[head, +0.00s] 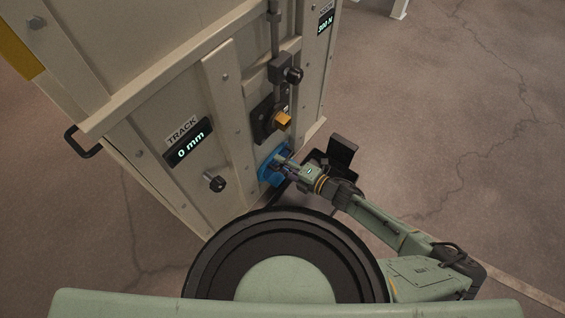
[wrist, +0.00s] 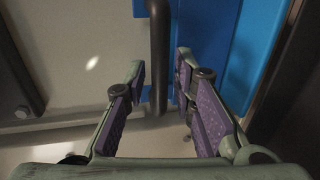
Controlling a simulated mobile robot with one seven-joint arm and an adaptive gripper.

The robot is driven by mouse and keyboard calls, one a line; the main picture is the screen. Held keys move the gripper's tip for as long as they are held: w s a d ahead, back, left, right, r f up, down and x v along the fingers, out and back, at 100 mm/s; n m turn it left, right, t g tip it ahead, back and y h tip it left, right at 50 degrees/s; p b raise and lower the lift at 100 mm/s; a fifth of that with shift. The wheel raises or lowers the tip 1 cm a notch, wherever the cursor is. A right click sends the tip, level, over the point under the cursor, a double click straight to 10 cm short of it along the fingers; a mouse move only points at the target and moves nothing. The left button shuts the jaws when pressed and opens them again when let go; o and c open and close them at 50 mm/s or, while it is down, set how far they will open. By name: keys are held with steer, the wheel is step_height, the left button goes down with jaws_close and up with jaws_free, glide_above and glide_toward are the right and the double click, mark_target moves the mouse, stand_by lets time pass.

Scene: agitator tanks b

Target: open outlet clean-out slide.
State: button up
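A blue plate (head: 265,173) sits low on the beige tank housing, and I take it for the clean-out slide. In the wrist view the blue plate (wrist: 205,40) fills the upper middle and right. A dark upright bar (wrist: 158,55) stands in front of its left part. My gripper (wrist: 160,72) is open, with one purple-padded finger on each side of the bar and gaps showing between. In the head view my gripper (head: 282,160) reaches to the blue plate and hides part of it. Whether the bar is fixed to the plate is hard to tell.
Above the plate are an orange block (head: 282,121) and a black knob (head: 293,75). Another knob (head: 216,183) and a TRACK display (head: 188,143) reading 0 mm are to the left. A second display (head: 325,21) reads about 300 N. Open floor (head: 450,130) lies right.

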jaws_close()
stand_by(0.6)
